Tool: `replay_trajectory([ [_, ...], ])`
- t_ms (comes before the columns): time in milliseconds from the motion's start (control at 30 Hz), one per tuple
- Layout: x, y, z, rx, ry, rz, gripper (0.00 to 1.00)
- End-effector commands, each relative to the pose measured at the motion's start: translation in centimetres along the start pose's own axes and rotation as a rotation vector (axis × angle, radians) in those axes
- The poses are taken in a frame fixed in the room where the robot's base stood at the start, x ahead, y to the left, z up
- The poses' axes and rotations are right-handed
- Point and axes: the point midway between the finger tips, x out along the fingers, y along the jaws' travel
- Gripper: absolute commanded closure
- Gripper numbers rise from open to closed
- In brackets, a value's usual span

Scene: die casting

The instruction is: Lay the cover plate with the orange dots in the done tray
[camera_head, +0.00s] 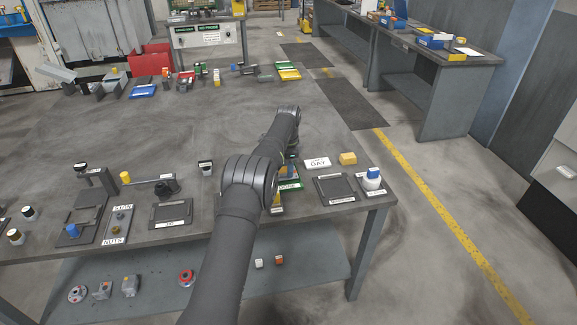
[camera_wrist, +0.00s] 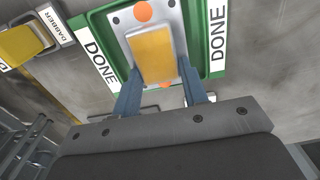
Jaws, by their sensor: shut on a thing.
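The cover plate (camera_wrist: 174,18) is a grey plate with orange dots at its two ends and a raised yellow block (camera_wrist: 152,55) in its middle. My gripper (camera_wrist: 158,76) is shut on it, with one blue-grey finger at each side of the yellow block. The done tray (camera_wrist: 103,25) is green with white DONE labels on both sides. The plate lies within the tray's outline in the wrist view; I cannot tell whether it touches the tray floor.
A white card (camera_head: 318,162) and a dark labelled pad (camera_head: 336,189) are right of the tray. A blue-topped white pot (camera_head: 373,179) stands near the table's right edge.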

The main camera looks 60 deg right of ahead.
Motion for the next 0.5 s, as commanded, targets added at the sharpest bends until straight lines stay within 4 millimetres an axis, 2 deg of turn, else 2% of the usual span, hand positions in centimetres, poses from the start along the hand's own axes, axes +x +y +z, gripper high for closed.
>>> replay_trajectory([
  [500,0.63,-0.05,-0.02,0.000,0.001,-0.002,1.00],
])
